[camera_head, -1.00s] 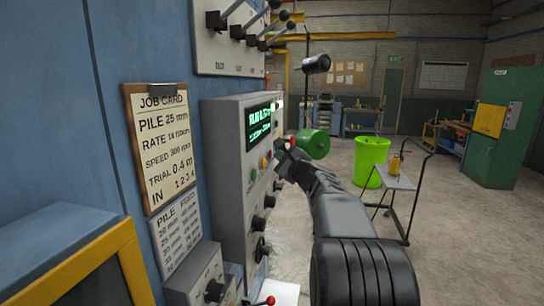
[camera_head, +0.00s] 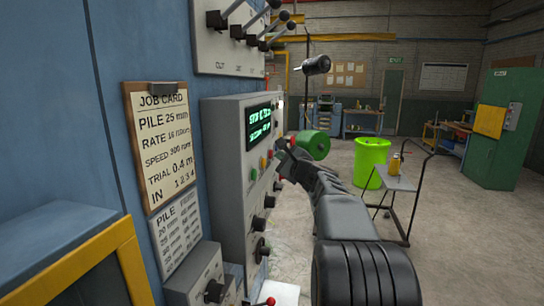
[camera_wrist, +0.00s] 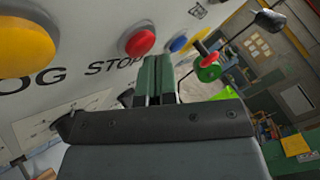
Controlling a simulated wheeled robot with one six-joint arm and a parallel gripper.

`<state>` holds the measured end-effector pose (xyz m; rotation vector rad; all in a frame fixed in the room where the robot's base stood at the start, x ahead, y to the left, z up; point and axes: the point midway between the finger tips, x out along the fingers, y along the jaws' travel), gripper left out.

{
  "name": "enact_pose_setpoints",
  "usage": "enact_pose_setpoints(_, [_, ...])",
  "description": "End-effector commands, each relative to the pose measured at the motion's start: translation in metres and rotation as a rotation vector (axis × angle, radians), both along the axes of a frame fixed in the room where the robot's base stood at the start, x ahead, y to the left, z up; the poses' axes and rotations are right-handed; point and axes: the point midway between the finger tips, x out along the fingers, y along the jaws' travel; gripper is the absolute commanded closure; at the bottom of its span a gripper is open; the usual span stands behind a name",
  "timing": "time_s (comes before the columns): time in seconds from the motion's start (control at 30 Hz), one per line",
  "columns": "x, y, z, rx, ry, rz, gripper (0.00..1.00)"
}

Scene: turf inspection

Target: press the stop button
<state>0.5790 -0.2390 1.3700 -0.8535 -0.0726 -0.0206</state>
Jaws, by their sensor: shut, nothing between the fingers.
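The red stop button (camera_wrist: 140,42), with the word STOP beside it, is on the pale panel in the wrist view. My gripper (camera_wrist: 157,60) is shut and empty. Its green fingertips are just below and right of the button in that view; I cannot tell whether they touch it. In the head view my gripper (camera_head: 283,152) is at the right side of the grey control box (camera_head: 229,160), by its row of buttons. It hides part of that row. The box's green display (camera_head: 259,124) appears to begin with STOP.
A yellow button (camera_wrist: 24,42) and a blue button (camera_wrist: 179,43) flank the red one. Levers (camera_head: 246,28) stick out above the control box. A green bin (camera_head: 369,160) and a trolley (camera_head: 398,182) stand on the floor to the right.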

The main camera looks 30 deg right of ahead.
Motion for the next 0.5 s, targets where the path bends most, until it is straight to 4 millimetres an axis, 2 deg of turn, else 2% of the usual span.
enact_pose_setpoints(0.5, [-0.0067, -0.007, -0.0004, -0.001, 0.002, -0.002, 1.0])
